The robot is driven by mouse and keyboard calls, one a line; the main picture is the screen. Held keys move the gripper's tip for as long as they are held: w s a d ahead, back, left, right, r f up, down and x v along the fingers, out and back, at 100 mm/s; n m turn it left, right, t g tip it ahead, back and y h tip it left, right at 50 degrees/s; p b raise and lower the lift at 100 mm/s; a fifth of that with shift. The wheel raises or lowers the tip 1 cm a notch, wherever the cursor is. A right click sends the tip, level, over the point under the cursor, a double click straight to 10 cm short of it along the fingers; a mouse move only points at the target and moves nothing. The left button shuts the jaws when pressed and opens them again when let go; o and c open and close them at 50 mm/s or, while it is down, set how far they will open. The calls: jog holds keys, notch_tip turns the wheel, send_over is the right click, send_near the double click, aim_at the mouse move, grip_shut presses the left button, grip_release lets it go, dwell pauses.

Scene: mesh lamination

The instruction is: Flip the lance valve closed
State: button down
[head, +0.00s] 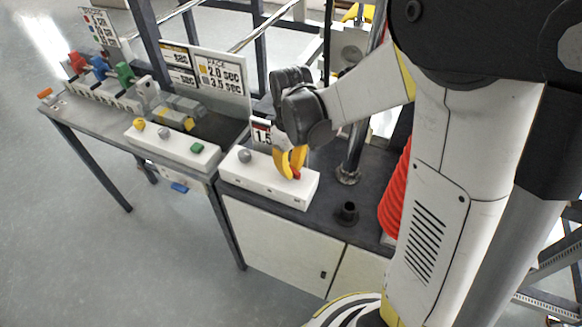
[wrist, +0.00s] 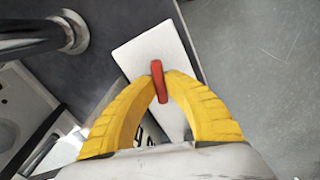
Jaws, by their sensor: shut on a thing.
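The lance valve appears as a red lever (wrist: 159,82) on a white box (wrist: 147,50) in the wrist view. My gripper's yellow fingers (wrist: 160,85) are closed on the red lever, one fingertip on each side. In the head view my gripper (head: 291,163) reaches down to the right part of the white box (head: 250,180), and a small bit of the red lever (head: 296,174) shows beside the fingers. The fingers hide most of the lever in the head view. A grey knob (head: 245,156) sits on the left part of the same box.
A second white box (head: 170,146) with a yellow knob and a green button stands to the left. A metal post (head: 354,155), a black cup-like fitting (head: 347,213) and a red coiled hose (head: 395,195) stand to the right. Sign boards (head: 220,78) stand behind.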

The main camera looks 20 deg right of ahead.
aim_at(291, 169)
jog(key=shift+n, duration=1.5)
jog(key=c, duration=1.4)
grip_release()
jog(key=shift+c, duration=0.2)
notch_tip(291, 169, up, 12)
